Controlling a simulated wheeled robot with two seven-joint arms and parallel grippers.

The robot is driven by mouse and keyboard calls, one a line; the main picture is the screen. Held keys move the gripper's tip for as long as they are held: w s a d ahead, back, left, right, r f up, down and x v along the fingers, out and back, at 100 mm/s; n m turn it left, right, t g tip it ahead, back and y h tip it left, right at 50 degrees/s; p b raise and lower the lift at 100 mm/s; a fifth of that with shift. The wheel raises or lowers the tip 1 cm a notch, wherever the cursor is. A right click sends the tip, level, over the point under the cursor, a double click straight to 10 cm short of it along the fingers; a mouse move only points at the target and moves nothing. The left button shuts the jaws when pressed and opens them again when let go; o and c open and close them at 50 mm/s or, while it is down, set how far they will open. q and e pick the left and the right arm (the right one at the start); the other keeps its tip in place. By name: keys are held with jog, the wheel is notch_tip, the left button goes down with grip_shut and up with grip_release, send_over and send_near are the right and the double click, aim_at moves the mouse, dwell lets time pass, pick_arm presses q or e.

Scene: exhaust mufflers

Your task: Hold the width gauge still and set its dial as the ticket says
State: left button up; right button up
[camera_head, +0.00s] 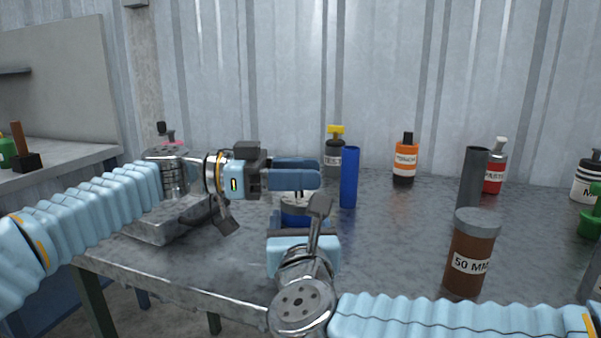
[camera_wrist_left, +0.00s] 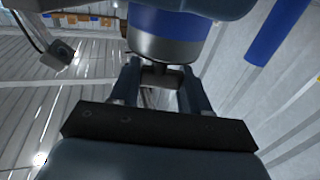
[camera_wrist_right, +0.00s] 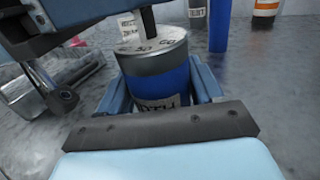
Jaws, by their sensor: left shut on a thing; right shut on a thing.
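The width gauge (camera_head: 295,213) is a blue can with a grey rim, mostly hidden between my grippers in the head view. In the right wrist view the gauge (camera_wrist_right: 163,80) stands upright, with an upside-down label and numbers around its top. My right gripper (camera_head: 302,232) is shut around its body; its fingers also flank the can in the right wrist view. My left gripper (camera_head: 303,183) is above, shut on the dark dial knob (camera_wrist_right: 147,22). The knob (camera_wrist_left: 161,75) also shows between the fingers in the left wrist view. The dial setting is not readable.
A blue tube (camera_head: 349,178) stands just right of the gauge. A brown "50 MM" jar (camera_head: 472,250), a grey tube (camera_head: 473,178) and several bottles stand further right and behind. The table's middle (camera_head: 400,225) is clear.

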pick_arm(q)
jog(key=o, duration=1)
jog(key=a, duration=0.7)
jog(key=shift+w+a, duration=0.1)
jog(key=shift+a, duration=0.2)
